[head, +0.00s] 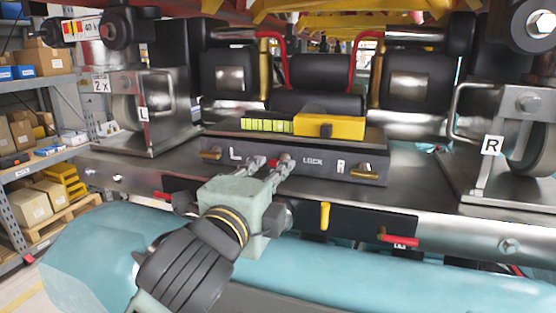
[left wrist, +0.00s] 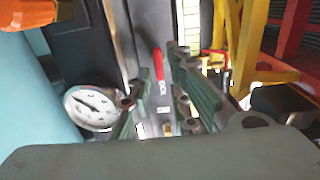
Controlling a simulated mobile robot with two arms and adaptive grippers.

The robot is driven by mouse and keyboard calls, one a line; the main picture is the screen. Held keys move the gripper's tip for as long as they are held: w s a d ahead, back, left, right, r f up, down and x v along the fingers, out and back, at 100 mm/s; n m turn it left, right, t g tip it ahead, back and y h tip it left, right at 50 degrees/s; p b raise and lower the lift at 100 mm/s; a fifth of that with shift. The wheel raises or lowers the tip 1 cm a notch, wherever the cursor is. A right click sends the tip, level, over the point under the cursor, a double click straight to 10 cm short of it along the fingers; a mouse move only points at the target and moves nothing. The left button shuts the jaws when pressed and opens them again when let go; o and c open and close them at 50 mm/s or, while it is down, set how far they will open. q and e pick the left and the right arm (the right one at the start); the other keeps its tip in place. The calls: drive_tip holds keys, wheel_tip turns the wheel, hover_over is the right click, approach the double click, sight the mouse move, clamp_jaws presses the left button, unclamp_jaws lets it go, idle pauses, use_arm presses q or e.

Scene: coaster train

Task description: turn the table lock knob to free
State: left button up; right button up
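The lock knob shows as a small red piece (head: 274,162) on the dark control panel (head: 345,172), left of the word LOCK. In the left wrist view it is a red handle (left wrist: 157,66) ahead of my fingers. My left gripper (head: 270,168) reaches up to the panel, its fingertips at the knob. In the left wrist view my left gripper (left wrist: 160,85) has its fingers apart, with the red handle showing in the gap. I cannot tell whether a finger touches it. My right gripper is not in view.
A yellow block (head: 335,128) and a yellow-green segmented strip (head: 267,126) sit on top of the panel. Brass handles (head: 366,175) are on its front. Below are a yellow handle (head: 325,215) and a red handle (head: 399,240). A round gauge (left wrist: 92,107) is near my fingers.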

use_arm(q)
drive_tip(key=p+x, duration=0.1)
drive_tip(key=x, duration=0.3)
drive_tip(key=shift+w+d+f, duration=0.1)
drive_tip(key=shift+w+f, duration=0.05)
drive_tip(key=shift+w, duration=0.1)
drive_tip(key=shift+s, duration=0.1)
drive_tip(key=c, duration=0.4)
clamp_jaws()
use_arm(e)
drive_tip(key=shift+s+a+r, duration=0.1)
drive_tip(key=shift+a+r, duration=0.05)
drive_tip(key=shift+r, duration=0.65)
